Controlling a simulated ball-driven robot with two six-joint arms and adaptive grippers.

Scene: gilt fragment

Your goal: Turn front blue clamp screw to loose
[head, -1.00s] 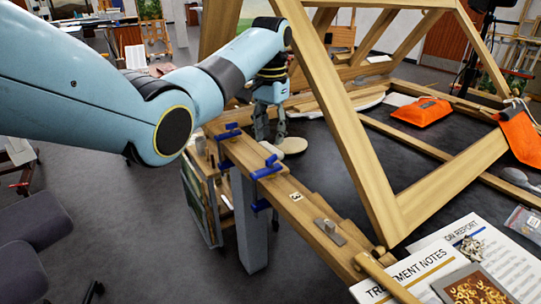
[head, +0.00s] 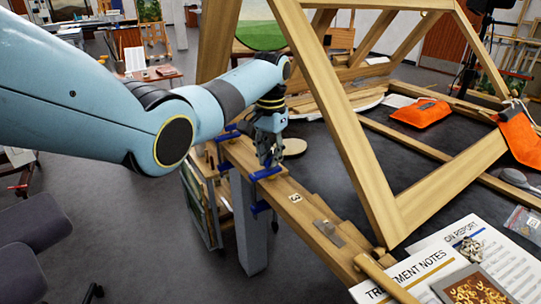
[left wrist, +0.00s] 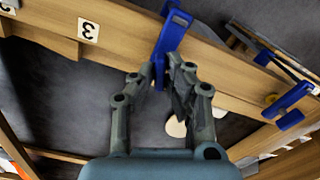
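The front blue clamp (head: 267,173) sits across the wooden rail (head: 300,211); it also shows in the left wrist view (left wrist: 170,38). My left gripper (head: 270,160) points down right over it. In the left wrist view, the two fingertips (left wrist: 160,74) stand close together with a narrow gap, and the clamp's lower blue end lies between or just behind them. Whether the fingers touch it I cannot tell. The clamp's screw is largely hidden by the fingers. A second blue clamp (head: 227,133) is farther back on the rail; it also shows in the left wrist view (left wrist: 292,105). My right gripper is not in view.
A large wooden frame (head: 345,130) rises just right of my gripper. A label "3" (head: 296,197) and a metal plate (head: 328,232) lie on the rail. Papers (head: 420,278) lie at the lower right, and an orange pouch (head: 419,112) lies on the dark surface.

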